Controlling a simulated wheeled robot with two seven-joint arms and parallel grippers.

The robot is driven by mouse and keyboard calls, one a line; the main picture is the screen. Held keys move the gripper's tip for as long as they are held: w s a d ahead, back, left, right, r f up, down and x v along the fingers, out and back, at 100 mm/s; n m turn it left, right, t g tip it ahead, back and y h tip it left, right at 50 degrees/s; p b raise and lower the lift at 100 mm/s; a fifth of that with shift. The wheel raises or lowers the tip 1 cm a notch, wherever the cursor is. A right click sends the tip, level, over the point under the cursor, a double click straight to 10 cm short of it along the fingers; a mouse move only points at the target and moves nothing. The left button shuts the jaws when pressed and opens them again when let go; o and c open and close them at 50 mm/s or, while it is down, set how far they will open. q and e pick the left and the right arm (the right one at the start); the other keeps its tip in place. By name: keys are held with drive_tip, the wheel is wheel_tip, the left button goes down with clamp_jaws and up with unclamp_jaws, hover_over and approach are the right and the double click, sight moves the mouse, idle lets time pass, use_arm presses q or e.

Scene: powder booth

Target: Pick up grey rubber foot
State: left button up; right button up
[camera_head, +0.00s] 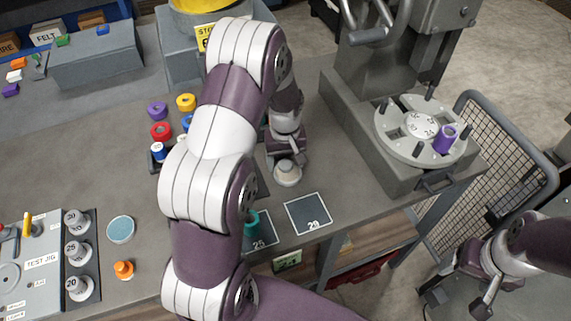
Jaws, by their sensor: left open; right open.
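A pale grey, round piece with a wider base (287,174) stands on the bench just below my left gripper; it looks like the grey rubber foot, though the gripper partly covers it. My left gripper (286,156) points down over this piece and is open. The picture does not show clearly whether the fingers touch it. My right gripper (485,300) is open and empty at the lower right, over the floor and away from the bench.
Plates marked 25 (258,232) and 29 (308,213) lie near the bench's front edge. A machine with a round dial plate (392,147) bearing a purple ring (445,140) stands right. Coloured spools (160,131) and a test jig (45,262) are left. My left arm hides the middle.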

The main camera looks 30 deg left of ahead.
use_arm(q)
drive_tip(key=c, duration=1.1)
drive_tip(key=shift+r, duration=0.1)
drive_tip(key=shift+c, duration=0.2)
